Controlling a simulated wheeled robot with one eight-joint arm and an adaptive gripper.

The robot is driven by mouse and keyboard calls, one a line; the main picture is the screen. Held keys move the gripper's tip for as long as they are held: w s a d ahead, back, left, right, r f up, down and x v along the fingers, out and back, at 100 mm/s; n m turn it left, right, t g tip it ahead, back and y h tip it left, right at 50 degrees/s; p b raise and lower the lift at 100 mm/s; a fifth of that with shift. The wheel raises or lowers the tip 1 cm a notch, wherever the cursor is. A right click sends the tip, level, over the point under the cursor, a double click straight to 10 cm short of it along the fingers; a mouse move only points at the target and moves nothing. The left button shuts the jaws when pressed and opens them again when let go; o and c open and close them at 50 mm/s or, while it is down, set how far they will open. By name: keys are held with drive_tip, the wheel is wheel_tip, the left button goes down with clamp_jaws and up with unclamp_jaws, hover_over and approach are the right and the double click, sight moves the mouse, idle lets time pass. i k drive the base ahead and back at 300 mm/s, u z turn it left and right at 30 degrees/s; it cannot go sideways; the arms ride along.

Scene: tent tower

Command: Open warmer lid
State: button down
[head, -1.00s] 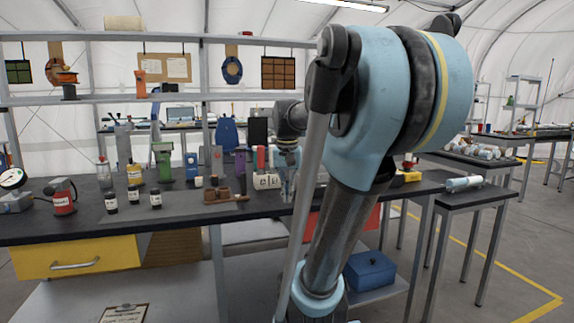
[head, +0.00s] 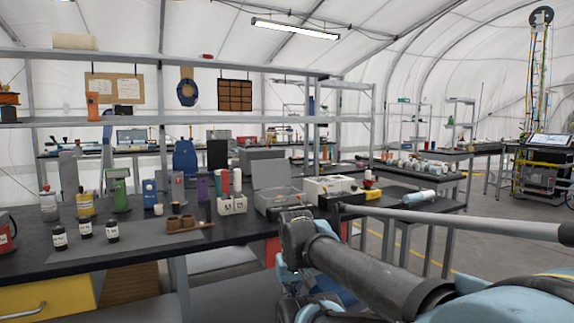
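A grey box (head: 281,199), which looks like the warmer, stands on the black bench right of centre in the head view. Its flat grey lid (head: 272,174) is raised at the back, so the box appears open. My arm reaches in from the lower right and bends down in front of the bench, just short of the box. My gripper's fingers cannot be made out below the bend. No contact between my arm and the box or lid shows.
A white box (head: 331,189) stands right of the warmer. White containers (head: 232,205) are at its left, with brown cups (head: 181,223) and several dark bottles (head: 85,229) further left. A pale blue cylinder (head: 419,198) lies at the bench's right end. Open floor lies right.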

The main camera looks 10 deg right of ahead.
sight(267, 174)
drive_tip(key=z, duration=1.55)
drive_tip(key=k, duration=0.8)
drive_tip(key=u, duration=0.85)
drive_tip(key=i, duration=1.05)
